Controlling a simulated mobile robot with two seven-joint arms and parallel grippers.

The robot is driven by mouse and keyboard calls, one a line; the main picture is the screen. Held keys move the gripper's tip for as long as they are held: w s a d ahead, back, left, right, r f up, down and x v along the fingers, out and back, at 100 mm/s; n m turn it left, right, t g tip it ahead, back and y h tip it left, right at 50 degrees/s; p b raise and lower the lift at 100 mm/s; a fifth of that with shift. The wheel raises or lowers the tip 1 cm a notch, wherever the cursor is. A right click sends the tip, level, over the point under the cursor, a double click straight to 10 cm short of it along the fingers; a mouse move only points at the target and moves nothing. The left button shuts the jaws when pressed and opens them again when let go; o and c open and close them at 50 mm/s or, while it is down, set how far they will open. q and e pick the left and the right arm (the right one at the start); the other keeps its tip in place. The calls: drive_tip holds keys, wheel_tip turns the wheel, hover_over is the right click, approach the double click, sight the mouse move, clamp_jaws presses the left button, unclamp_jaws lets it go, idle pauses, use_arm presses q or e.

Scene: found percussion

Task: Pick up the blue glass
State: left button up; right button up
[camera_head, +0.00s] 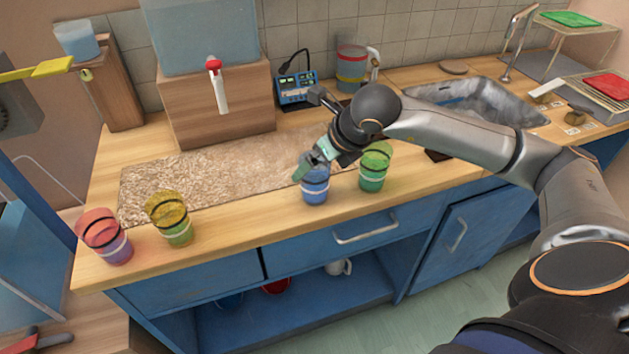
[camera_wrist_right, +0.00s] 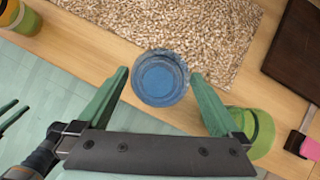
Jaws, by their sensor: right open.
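The blue glass (camera_head: 315,190) stands upright near the front edge of the wooden counter, with a dark and a white band around it. My right gripper (camera_head: 309,168) is open over its rim, and a finger hides part of the top. In the right wrist view the blue glass (camera_wrist_right: 162,78) shows from above, between the two green fingertips (camera_wrist_right: 160,74) with a gap on each side. What may be part of my left gripper (camera_wrist_right: 14,114) shows at the left edge of that view, away from the glass; its opening is unclear.
A green glass (camera_head: 373,170) stands close on the right of the blue one. A yellow-green glass (camera_head: 170,218) and a red-purple glass (camera_head: 105,237) stand at the left. A pebbled mat (camera_head: 215,175) lies behind. The front counter between the yellow-green and blue glasses is clear.

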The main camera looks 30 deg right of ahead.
clamp_jaws()
idle(0.8)
